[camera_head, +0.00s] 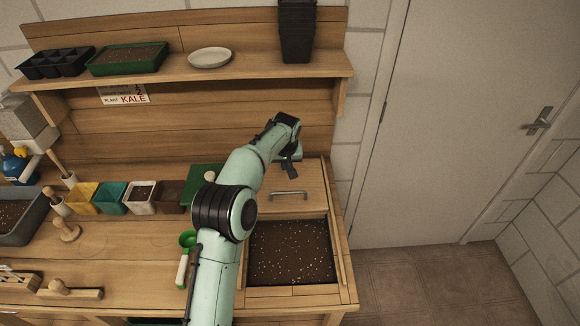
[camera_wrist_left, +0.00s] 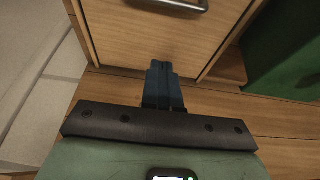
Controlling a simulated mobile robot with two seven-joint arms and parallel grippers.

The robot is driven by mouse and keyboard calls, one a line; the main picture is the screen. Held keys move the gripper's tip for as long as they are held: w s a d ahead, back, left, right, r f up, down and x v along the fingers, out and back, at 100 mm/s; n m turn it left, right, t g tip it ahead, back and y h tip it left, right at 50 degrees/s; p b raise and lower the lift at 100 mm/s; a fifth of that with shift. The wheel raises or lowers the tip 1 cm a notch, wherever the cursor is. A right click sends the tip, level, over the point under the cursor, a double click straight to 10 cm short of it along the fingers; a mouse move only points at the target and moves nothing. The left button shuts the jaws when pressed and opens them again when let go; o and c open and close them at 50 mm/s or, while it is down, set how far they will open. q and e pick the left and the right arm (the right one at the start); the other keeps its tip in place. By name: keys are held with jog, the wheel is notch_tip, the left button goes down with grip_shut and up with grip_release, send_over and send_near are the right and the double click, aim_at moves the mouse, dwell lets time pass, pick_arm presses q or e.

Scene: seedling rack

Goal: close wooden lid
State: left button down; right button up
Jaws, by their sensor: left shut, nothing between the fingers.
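The wooden lid (camera_head: 312,183) lies over the rear part of a soil bin set in the bench at the right. The bin's front part stands open and shows dark speckled soil (camera_head: 290,252). The lid has a metal handle (camera_head: 289,195) near its front edge. In the left wrist view, the lid (camera_wrist_left: 140,38) and its handle (camera_wrist_left: 180,4) also show. My left gripper (camera_head: 292,172) is over the lid's rear part, behind the handle. Its fingers (camera_wrist_left: 162,72) are shut and empty by the lid's rear edge; I cannot tell whether they touch it. My right gripper is not in view.
A green object (camera_head: 205,180) stands left of the lid, with several coloured pots (camera_head: 110,198) further left. A green scoop (camera_head: 187,240) lies beside my arm. The shelf (camera_head: 190,75) overhangs the bench's back. A door (camera_head: 460,120) is at the right.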

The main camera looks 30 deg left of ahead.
pick_arm(q)
send_over(286, 197)
jog(key=w+a, duration=0.2)
jog(key=w, duration=0.1)
jog(key=f, duration=0.7)
jog(key=shift+w+f+p, duration=0.2)
jog(key=shift+f+p, duration=0.2)
jog(key=shift+s+d+f+b, duration=0.5)
jog(key=shift+s+f+b, duration=0.2)
jog(key=shift+s, duration=0.1)
jog(key=shift+s+d+r, duration=0.15)
jog(key=shift+s+d, duration=0.1)
jog(key=shift+s, duration=0.35)
jog(key=shift+s+d+r, duration=0.15)
jog(key=shift+s+d, duration=0.05)
jog(key=shift+s, duration=0.35)
jog(key=shift+w+f, duration=0.1)
jog(key=shift+w, duration=0.25)
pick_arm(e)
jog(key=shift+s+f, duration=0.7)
pick_arm(q)
jog(key=shift+s, duration=0.15)
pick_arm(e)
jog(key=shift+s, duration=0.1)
